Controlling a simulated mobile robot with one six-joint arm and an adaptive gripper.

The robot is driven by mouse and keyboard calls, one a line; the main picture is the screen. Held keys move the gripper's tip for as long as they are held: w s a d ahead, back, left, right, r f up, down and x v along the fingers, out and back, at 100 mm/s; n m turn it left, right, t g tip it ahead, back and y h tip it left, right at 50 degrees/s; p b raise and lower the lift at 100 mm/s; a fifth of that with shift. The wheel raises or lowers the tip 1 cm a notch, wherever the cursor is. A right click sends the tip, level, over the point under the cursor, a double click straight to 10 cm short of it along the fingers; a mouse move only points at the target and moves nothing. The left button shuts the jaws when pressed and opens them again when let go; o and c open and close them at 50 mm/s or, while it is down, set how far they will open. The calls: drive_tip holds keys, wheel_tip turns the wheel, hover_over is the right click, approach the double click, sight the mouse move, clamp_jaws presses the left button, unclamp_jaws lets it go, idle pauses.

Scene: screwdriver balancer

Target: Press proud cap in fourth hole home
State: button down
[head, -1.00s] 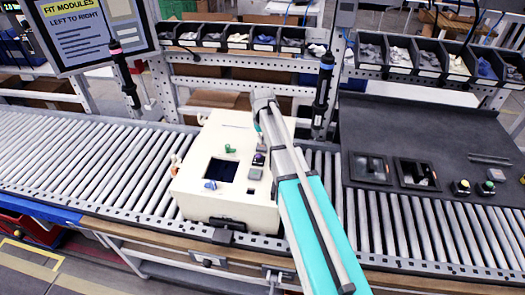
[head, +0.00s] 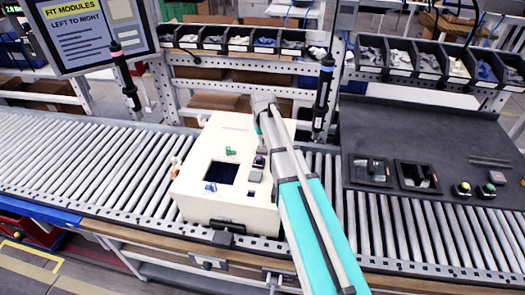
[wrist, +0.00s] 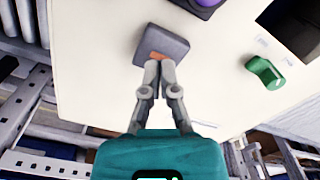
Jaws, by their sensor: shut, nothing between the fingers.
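A white box-shaped housing (head: 205,195) sits on the roller conveyor, with modules on its top face. A grey square cap (head: 255,175) with an orange mark is near its right side; it also shows in the wrist view (wrist: 165,45). I cannot tell how far it stands proud. A purple round button (head: 259,160) is beside it. A green piece (head: 231,151) and a blue piece (head: 210,187) are farther left. My gripper (wrist: 160,66) is shut and empty, its fingertips at the cap's near edge by the orange mark. Contact is unclear. In the head view, my arm hides the fingers.
A dark square opening (head: 221,172) is in the housing top. Two hanging tools (head: 323,95) (head: 126,75) flank the housing at the back. A black panel (head: 430,125) is at right. Rollers to the left (head: 80,155) are clear.

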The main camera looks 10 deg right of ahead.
drive_tip(key=shift+f+b, duration=0.75)
idle(1.3)
drive_tip(key=shift+r, duration=0.15)
drive_tip(key=shift+r+p, duration=2.4)
drive_tip(key=shift+p, duration=0.15)
drive_tip(key=shift+s+f, duration=0.1)
